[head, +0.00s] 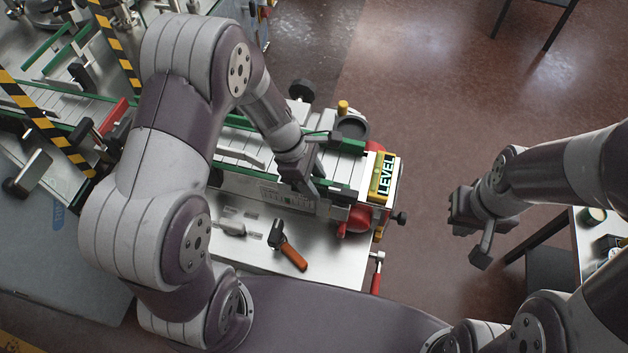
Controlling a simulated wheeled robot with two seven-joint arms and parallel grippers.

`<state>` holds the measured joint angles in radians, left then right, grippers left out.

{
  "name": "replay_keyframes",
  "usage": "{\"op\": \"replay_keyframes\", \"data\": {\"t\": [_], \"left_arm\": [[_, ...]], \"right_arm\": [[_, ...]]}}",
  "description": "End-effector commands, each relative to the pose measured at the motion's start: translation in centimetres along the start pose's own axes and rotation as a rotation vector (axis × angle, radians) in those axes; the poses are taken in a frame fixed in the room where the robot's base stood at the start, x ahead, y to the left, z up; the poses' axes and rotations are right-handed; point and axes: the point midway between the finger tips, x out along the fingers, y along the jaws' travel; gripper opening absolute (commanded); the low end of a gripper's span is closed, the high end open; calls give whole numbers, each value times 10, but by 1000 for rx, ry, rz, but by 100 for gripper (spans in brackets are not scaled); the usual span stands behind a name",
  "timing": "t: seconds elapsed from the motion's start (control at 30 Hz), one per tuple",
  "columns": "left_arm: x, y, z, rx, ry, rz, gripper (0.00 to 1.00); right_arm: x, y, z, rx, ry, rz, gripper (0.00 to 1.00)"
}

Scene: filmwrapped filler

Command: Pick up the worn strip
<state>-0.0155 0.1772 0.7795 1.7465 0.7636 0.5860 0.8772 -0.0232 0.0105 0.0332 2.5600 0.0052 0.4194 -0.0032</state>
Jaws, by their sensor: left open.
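My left gripper (312,188) is over the near side of the machine's right end, by a green strip (338,194) along the near rail. It is open; the arm partly hides its fingers, and I cannot tell whether it touches the strip. Another green strip (345,144) runs along the far rail. I cannot tell from the picture which strip is the worn one. My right gripper (472,243) hangs over the floor, right of the machine, its fingers apart with nothing visible between them.
An orange-handled tool (292,254) lies on the machine's metal deck (335,250). A yellow-and-green level block (383,174) sits at the machine's right end, near a red knob (357,219). A side table (583,240) with small items stands at right. Open floor lies between.

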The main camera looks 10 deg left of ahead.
Motion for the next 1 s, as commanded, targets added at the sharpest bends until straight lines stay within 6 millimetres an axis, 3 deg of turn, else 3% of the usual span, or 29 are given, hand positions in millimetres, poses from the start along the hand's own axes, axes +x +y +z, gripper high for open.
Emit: {"op": "replay_keyframes", "data": {"t": [0.2,0.37,0.7,1.0], "left_arm": [[3,0,0,0,0,1,47],[2,0,0,0,0,1,0],[-3,1,2,2,0,4,0],[-67,1,28,3,0,6,0]], "right_arm": [[0,0,0,0,-1,0,0],[0,0,0,0,-1,0,0],[1,0,0,0,0,0,0],[7,0,1,0,0,0,0]]}}
